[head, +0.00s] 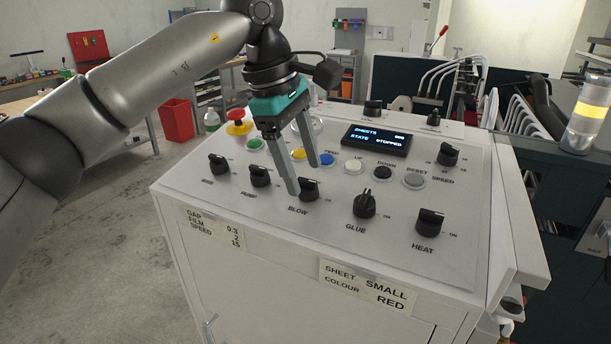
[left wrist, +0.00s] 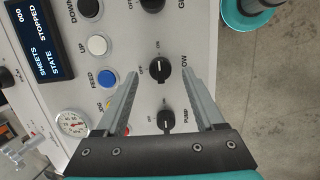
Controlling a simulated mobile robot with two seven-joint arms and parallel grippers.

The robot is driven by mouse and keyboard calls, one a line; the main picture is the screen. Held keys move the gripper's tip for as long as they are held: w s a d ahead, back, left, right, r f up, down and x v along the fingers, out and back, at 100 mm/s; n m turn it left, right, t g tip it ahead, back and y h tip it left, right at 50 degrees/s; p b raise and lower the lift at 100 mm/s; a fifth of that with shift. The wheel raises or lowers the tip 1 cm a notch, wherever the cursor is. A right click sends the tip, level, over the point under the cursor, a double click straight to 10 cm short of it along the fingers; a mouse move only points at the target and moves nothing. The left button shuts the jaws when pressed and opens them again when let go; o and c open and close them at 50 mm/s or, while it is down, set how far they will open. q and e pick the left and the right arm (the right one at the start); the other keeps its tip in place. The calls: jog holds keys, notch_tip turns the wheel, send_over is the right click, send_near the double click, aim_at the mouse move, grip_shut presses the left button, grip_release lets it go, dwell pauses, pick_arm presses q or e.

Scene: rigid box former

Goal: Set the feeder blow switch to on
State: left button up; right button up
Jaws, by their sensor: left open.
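The blow switch (head: 309,188) is a black rotary knob above the BLOW label, in the front row of the white control panel. In the head view it is partly hidden by my left gripper (head: 303,179), which points down over it. In the left wrist view the blow switch (left wrist: 161,70) lies between the two fingertips of my left gripper (left wrist: 162,75). The fingers are open, one on each side of the knob in the picture; I see no clear contact. I cannot tell surely which setting the knob points to. My right gripper is not in view.
Close by are the pump switch (head: 260,176), the glue switch (head: 364,204) and the heat switch (head: 430,222). Behind are push buttons, a red emergency stop (head: 238,123) and a display (head: 376,139) reading STOPPED. A signal lamp (head: 588,112) stands at the right.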

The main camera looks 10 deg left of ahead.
pick_arm(q)
jog(key=v, duration=1.2)
jog(key=shift+r+p, duration=0.35)
